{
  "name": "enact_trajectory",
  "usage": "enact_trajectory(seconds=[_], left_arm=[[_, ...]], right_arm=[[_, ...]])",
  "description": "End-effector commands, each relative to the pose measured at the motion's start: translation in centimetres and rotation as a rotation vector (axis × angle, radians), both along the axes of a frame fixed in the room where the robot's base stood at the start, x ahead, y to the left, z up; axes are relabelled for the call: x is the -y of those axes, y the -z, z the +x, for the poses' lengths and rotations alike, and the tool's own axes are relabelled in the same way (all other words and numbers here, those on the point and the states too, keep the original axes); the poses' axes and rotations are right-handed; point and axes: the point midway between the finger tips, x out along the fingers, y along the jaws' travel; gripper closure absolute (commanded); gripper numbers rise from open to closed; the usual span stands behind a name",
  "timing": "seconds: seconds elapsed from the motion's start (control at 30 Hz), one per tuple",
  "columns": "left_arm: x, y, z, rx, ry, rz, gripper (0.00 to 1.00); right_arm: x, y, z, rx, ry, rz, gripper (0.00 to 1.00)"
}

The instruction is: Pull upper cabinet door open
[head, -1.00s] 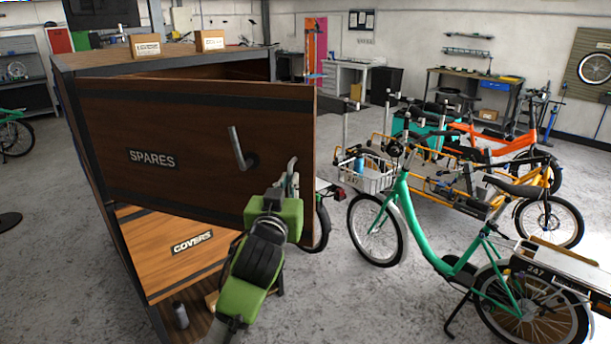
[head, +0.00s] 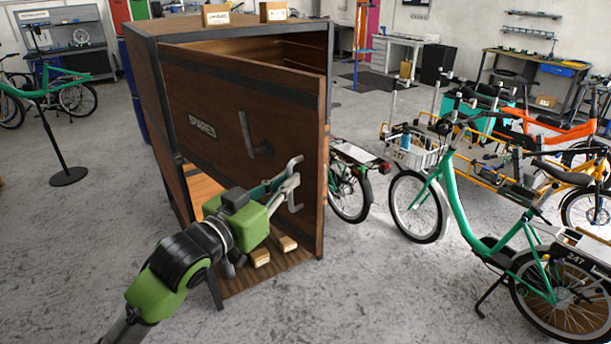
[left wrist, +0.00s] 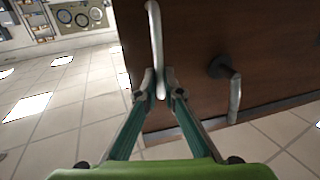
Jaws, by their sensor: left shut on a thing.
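The upper cabinet door (head: 225,95), dark wood with a SPARES label (head: 203,126), stands ajar, with a gap along its top showing lighter wood inside. A dark lever handle (head: 254,138) sticks out from its face. A pale bar handle (left wrist: 156,40) is near the door's edge. My left gripper (head: 292,180) is at the door's lower right part, and in the left wrist view its fingers (left wrist: 160,88) are shut on the bar handle. The lever also shows there (left wrist: 233,95), beside the fingers and apart from them. My right gripper is not in view.
Boxes (head: 216,15) stand on the cabinet top (head: 180,25). Blocks (head: 284,243) lie on the base board below the door. A green bike (head: 440,205) stands to the right, and another bike (head: 348,190) behind the door. The grey floor in front is clear.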

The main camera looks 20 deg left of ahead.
Motion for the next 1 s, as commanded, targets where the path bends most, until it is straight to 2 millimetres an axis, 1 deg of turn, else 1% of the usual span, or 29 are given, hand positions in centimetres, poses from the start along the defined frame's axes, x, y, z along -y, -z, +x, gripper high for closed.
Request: enact_trajectory(seconds=[0.03, 0.2, 0.4, 0.7, 1.0], left_arm=[[-1.6, -0.6, -0.3, 0.015, -0.011, 0.014, 1.0], [-3.0, -0.5, -2.1, 0.014, 0.027, 0.013, 1.0], [-4.5, -0.5, -3.7, 0.012, 0.062, 0.012, 1.0], [-5.8, -0.5, -5.1, 0.013, 0.091, 0.008, 1.0], [-6.1, -0.8, -5.4, 0.016, 0.098, 0.005, 1.0]], right_arm=[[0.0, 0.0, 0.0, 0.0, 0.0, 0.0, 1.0], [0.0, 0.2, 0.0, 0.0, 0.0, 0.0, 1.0], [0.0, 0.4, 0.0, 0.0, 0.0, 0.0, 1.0], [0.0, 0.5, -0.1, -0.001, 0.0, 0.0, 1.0], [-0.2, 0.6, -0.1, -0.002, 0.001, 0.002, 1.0]])
